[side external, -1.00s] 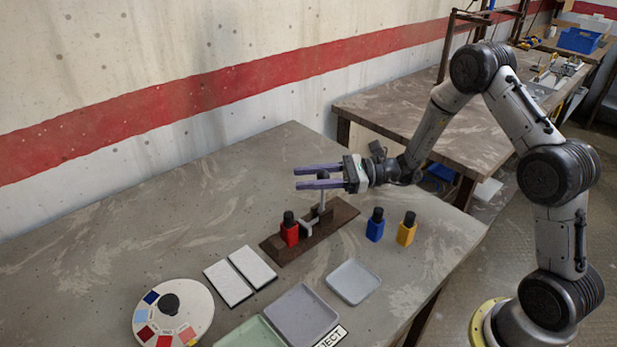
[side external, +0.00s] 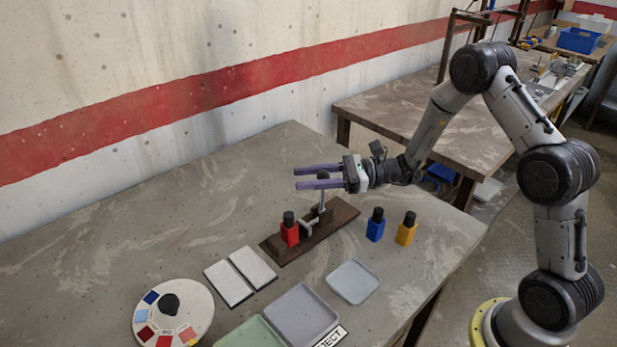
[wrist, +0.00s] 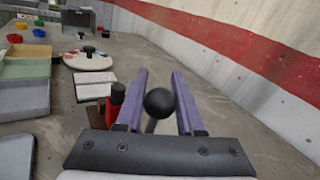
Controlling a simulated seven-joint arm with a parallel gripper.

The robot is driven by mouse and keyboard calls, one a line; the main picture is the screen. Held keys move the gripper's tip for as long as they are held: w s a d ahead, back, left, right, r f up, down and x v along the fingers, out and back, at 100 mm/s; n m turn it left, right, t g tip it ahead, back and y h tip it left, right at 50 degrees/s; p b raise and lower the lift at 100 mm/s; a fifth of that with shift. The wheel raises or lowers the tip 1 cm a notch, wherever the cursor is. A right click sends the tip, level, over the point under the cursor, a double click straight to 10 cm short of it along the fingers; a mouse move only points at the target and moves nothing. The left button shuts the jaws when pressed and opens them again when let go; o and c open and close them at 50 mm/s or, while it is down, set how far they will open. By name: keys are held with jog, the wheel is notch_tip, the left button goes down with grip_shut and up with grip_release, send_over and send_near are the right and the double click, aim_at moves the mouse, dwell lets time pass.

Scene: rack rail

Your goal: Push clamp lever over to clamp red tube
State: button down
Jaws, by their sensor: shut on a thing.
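The red tube (side external: 290,234) with a black cap stands upright at the left part of a dark wooden clamp base (side external: 342,214). Its edge also shows left of my fingers in the wrist view (wrist: 117,97). The clamp lever (side external: 322,197) stands up from the base beside the tube, with a dark ball knob that shows in the wrist view (wrist: 159,102). My gripper (side external: 297,178) is level above the base, its two purple fingers on either side of the lever near the knob and shut on it. The contact itself is hard to see.
A blue tube (side external: 375,228) and a yellow tube (side external: 406,232) stand right of the base. Two white tiles (side external: 228,283), a grey-blue tray (side external: 353,282), a purple-grey tray (side external: 300,314), a green tray (side external: 252,334) and a round colour disc (side external: 195,302) lie toward the front. The table behind is clear.

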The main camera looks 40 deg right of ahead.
jog(key=shift+s, duration=0.1)
dwell(0.4)
jog(key=shift+d+m+t+y, duration=1)
jog(key=shift+d, duration=0.45)
jog(key=shift+d+m+t+y, duration=0.6)
jog(key=shift+d+m+t, duration=0.5)
jog(key=shift+d+m, duration=0.15)
jog(key=c, duration=0.5)
grip_release()
jog(key=shift+c, duration=0.2)
